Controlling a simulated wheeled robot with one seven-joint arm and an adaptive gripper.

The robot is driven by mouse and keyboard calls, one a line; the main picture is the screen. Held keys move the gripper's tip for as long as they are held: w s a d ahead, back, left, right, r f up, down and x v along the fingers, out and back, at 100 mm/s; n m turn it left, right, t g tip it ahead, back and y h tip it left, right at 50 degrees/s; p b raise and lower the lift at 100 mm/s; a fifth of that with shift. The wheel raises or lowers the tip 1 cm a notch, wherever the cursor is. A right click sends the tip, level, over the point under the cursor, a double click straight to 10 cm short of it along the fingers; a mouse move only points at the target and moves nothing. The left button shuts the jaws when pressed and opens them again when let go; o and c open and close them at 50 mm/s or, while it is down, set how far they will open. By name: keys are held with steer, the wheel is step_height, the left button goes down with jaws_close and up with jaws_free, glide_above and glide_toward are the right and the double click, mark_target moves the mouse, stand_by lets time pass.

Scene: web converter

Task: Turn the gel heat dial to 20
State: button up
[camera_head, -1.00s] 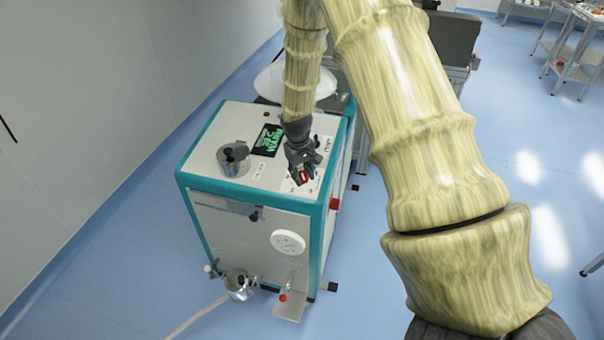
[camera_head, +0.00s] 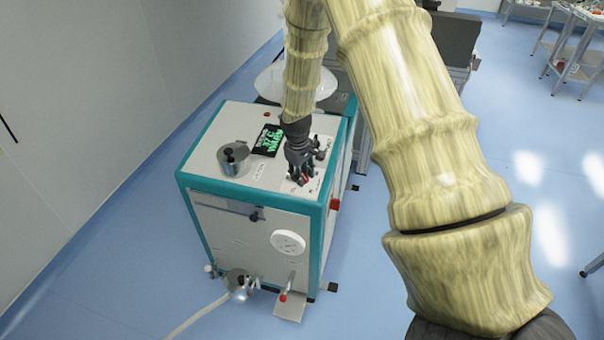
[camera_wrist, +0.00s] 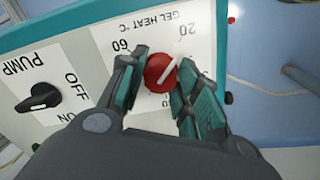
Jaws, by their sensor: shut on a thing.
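The gel heat dial (camera_wrist: 160,73) is a round red knob with a white line across it, on a white panel. The label "GEL HEAT °C" (camera_wrist: 166,18) appears upside down in the wrist view. The number 20 (camera_wrist: 187,29) is above right of the dial and 60 (camera_wrist: 121,46) is above left. The line slants from lower left to upper right; its upper end lies close to the 20 side. My gripper (camera_wrist: 158,85) is shut on the dial, one finger on each side. In the head view my gripper (camera_head: 301,178) covers most of the dial.
A black pump switch (camera_wrist: 40,100) with OFF and ON marks is left of the dial in the wrist view. The teal-edged machine (camera_head: 222,187) carries a metal pot (camera_head: 233,160) and a dark display (camera_head: 268,141) with green text.

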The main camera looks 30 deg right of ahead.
steer(key=o, duration=1)
steer(key=shift+r, duration=0.1)
step_height(320, 180, up, 12)
steer(key=a, duration=0.1)
steer(key=shift+s+a, duration=0.25)
steer(key=shift+s, duration=0.15)
